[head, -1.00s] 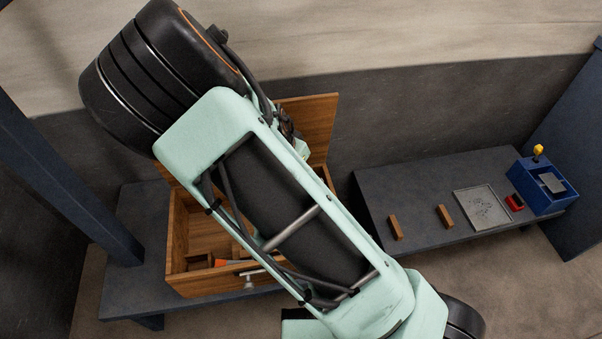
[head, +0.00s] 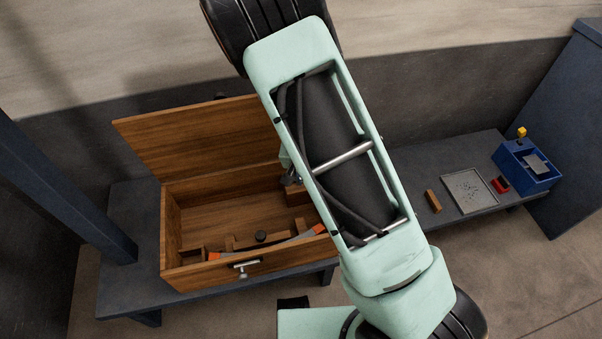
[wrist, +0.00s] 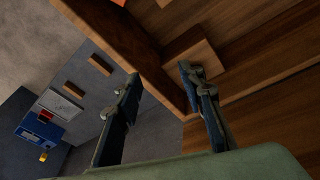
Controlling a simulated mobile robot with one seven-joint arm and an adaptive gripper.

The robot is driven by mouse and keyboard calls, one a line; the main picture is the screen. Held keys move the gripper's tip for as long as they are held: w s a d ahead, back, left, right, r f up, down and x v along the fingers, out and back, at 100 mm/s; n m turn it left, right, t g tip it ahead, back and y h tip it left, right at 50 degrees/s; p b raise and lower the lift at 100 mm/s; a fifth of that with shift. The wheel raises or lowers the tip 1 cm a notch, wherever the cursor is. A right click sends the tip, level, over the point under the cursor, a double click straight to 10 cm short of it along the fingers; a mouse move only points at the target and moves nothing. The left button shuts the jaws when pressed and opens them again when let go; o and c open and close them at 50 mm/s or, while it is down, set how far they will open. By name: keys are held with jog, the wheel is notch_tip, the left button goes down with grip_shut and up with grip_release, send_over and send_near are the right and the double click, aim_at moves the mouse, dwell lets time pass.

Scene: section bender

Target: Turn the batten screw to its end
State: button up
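An open wooden box (head: 190,275) stands on the low bench at left. Inside it, a dark round knob (head: 261,236) sits near low wooden pieces and a long tool with orange ends (head: 312,231). A silver T-shaped handle (head: 243,266) is on the box's front wall. I cannot tell for sure which is the batten screw; the dark knob looks likely. My gripper (wrist: 160,76) is open with nothing between its fingers, over the box's edge in the wrist view. In the head view my arm hides most of it, at the box's right end.
The raised lid (head: 200,135) stands behind the box. A dark post (head: 65,190) rises at left.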

jog(key=w+r+n+t+y, duration=0.15)
jog(key=w+n+y, duration=0.3)
jog(key=n, duration=0.65)
jog(key=shift+y, duration=0.25)
jog(key=b+x, duration=0.3)
jog(key=x, duration=0.6)
jog(key=shift+f, duration=0.35)
jog(key=shift+g, duration=0.25)
jog(key=shift+c, duration=0.2)
jog(key=c, duration=0.8)
jog(key=shift+c, duration=0.2)
